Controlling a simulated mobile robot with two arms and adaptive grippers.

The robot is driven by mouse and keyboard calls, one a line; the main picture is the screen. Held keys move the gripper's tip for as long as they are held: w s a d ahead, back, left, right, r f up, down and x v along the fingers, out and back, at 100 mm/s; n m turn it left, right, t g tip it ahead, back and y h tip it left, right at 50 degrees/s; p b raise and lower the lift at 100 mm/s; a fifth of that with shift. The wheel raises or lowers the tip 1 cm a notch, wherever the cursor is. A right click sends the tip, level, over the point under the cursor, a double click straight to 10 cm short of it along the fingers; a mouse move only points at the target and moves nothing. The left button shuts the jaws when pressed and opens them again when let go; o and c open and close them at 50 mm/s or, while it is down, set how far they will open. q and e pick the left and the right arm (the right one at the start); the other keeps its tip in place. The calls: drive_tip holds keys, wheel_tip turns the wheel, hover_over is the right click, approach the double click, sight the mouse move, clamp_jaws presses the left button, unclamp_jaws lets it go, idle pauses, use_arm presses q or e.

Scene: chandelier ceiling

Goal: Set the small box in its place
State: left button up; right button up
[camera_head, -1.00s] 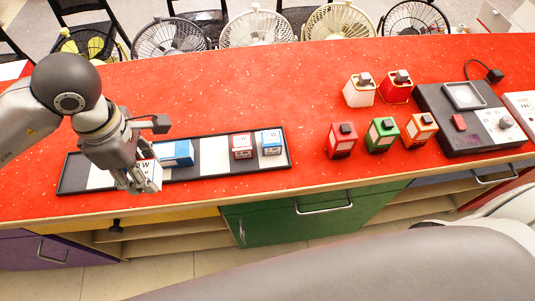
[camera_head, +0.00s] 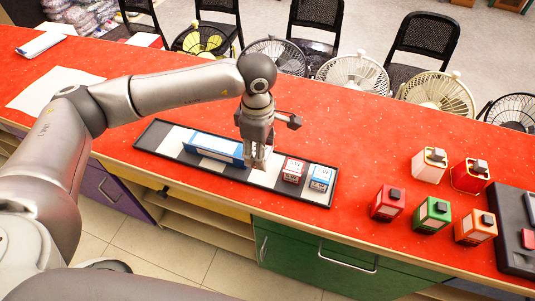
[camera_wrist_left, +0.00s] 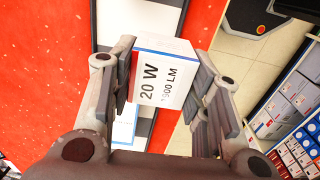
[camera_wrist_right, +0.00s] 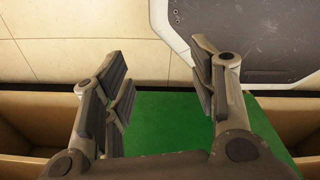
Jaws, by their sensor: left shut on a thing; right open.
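My left gripper (camera_head: 259,158) is over the black tray (camera_head: 152,134), between the long blue box (camera_head: 213,147) and the red-and-white small box (camera_head: 292,170). It is shut on a white small box marked 20 W (camera_wrist_left: 163,78), which shows between its fingers in the left wrist view. In the head view the fingers mostly hide this box, and I cannot tell whether it touches the tray. A blue-and-white small box (camera_head: 320,179) stands at the tray's right end. My right gripper (camera_wrist_right: 163,85) is open and empty in the right wrist view.
A white lantern-like item (camera_head: 428,166) and several coloured ones, including a green one (camera_head: 432,215), stand on the red counter to the right. A black device (camera_head: 512,232) is at the right edge. The counter behind the tray is clear. Fans and chairs stand beyond it.

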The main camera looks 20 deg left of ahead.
use_arm(q)
drive_tip(key=w+f, duration=0.2)
drive_tip(key=f, duration=0.1)
drive_tip(key=shift+w+d+f+p, duration=0.2)
drive_tip(key=shift+w+f+p, duration=0.1)
drive_tip(key=shift+w+p, duration=0.1)
drive_tip(key=shift+w+d+f, duration=0.1)
drive_tip(key=shift+w+f, duration=0.3)
drive_tip(key=shift+f, duration=0.1)
wheel_tip(320, 180, down, 3)
drive_tip(key=shift+f+p, duration=0.1)
drive_tip(key=shift+p, duration=0.3)
use_arm(e)
drive_tip(key=shift+s+d+r, duration=0.1)
drive_tip(key=shift+d+r, duration=0.1)
drive_tip(key=shift+r, duration=0.3)
drive_tip(key=shift+s+d+r, duration=0.1)
drive_tip(key=shift+d+r, duration=0.05)
drive_tip(key=shift+r, duration=0.3)
drive_tip(key=shift+a, duration=0.1)
use_arm(q)
drive_tip(key=shift+f, duration=0.2)
drive_tip(key=o, duration=1)
drive_tip(key=shift+o, duration=0.2)
use_arm(e)
drive_tip(key=shift+a+f, duration=0.15)
use_arm(q)
drive_tip(key=shift+r, duration=0.15)
